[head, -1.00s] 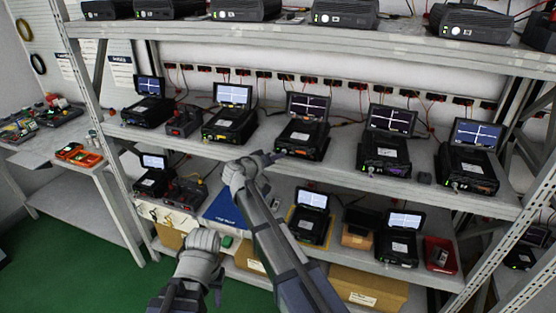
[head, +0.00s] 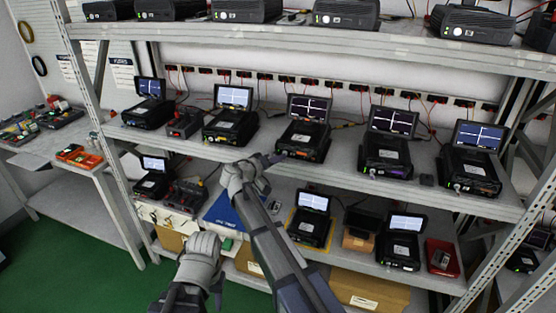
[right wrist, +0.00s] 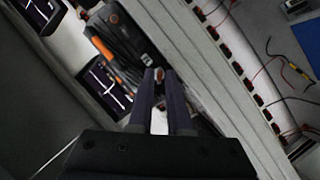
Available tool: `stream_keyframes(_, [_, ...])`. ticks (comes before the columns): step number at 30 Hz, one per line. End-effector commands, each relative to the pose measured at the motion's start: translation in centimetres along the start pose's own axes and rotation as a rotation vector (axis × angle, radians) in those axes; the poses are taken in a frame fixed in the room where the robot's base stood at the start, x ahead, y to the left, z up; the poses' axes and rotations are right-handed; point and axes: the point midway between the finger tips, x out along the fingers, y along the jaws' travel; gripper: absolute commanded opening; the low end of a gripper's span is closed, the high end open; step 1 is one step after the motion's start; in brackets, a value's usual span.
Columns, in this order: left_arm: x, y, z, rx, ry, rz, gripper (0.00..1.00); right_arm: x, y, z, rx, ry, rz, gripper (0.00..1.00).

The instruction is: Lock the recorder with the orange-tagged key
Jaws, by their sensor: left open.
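A black recorder (head: 302,140) with a raised screen and an orange strip on its front stands in the middle of the middle shelf. In the right wrist view its dark body (right wrist: 122,48) lies just beyond my fingertips. My right gripper (head: 277,157) is at the recorder's front left corner. In the right wrist view the fingers (right wrist: 159,78) are close together on a small reddish-orange thing, apparently the tagged key (right wrist: 158,73). The key's shaft and the lock are hidden. My left gripper (head: 218,292) hangs low in front of the rack, open and empty, far from the recorder.
Similar recorders stand on both sides, including one to the left (head: 230,125) and one to the right (head: 386,152). The shelf lip (head: 350,180) runs below. Red and black plugs and loose cables line the back.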

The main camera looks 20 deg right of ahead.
Motion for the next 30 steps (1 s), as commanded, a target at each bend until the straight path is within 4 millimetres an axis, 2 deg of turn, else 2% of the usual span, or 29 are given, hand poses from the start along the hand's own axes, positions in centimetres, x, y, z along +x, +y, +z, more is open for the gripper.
stream_keyframes(8, [-0.1, 0.0, 0.0, 0.0, 0.0, 0.0, 0.44, -0.1, 0.1, -0.1, 0.0, 0.003, 0.001, 0.19])
stream_keyframes(11, [-0.4, 0.0, 0.0, 0.0, 0.0, 0.0, 0.44, -1.1, 0.1, -0.2, -0.001, 0.004, 0.0, 0.19])
stream_keyframes(21, [-1.8, -0.2, 0.1, 0.0, 0.0, 0.0, 0.44, -6.4, 0.1, -0.1, -0.001, 0.003, 0.0, 0.19])
stream_keyframes(25, [-2.1, -0.2, 0.1, 0.0, 0.0, 0.0, 0.44, -7.5, 0.1, -0.1, -0.001, 0.003, 0.0, 0.19])
stream_keyframes(30, [-2.1, -0.2, 0.1, 0.0, 0.0, 0.0, 0.44, -7.8, 0.0, 0.0, 0.0, 0.002, 0.001, 0.19])
